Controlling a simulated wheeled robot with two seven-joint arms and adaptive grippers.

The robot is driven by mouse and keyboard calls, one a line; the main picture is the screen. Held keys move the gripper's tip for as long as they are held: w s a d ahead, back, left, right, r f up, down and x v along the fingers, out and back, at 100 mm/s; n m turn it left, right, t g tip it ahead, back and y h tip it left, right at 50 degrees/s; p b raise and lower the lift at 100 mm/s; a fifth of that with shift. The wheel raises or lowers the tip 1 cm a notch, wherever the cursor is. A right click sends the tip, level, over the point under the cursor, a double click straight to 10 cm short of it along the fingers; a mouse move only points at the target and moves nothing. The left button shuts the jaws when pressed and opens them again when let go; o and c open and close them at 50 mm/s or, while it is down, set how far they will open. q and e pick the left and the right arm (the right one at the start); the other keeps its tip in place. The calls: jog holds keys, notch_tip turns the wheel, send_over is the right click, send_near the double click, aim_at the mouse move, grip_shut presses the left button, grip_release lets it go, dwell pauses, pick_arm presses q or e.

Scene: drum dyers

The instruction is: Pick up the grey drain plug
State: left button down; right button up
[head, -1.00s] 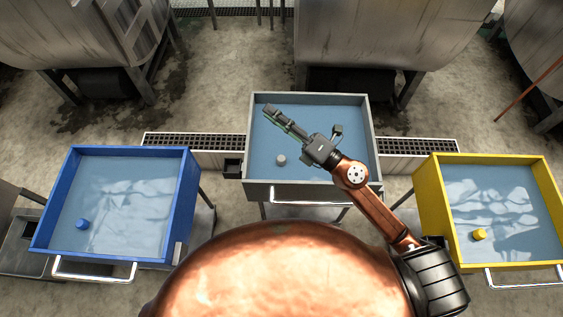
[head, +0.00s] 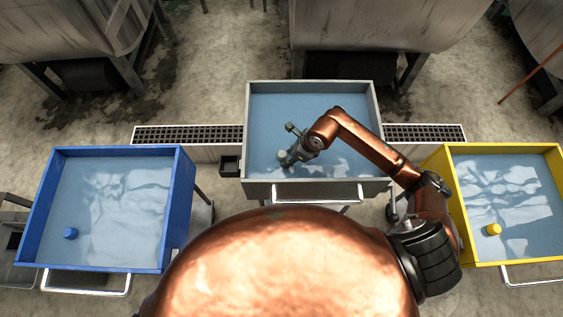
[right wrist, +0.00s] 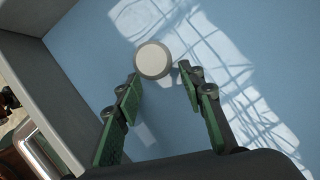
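The grey drain plug (right wrist: 153,60) is a short round knob on the blue floor of the grey tub. In the right wrist view it lies just beyond and between the fingertips of my right gripper (right wrist: 157,74), which is open and empty. In the head view my right gripper (head: 288,160) reaches down into the grey tub (head: 315,187), and the plug (head: 283,155) shows close beside its fingers. Whether the fingers touch the plug I cannot tell. My left gripper is not in view.
A blue tub (head: 178,215) with a blue plug (head: 70,233) stands at left. A yellow tub (head: 446,190) with a yellow plug (head: 493,229) stands at right. The grey tub's walls surround my right gripper. A floor drain grate (head: 190,134) runs behind.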

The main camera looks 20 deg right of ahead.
jog(key=b+x, duration=0.1)
jog(key=x, duration=0.6)
jog(key=shift+a+f, duration=0.15)
jog(key=shift+c, duration=0.2)
grip_shut()
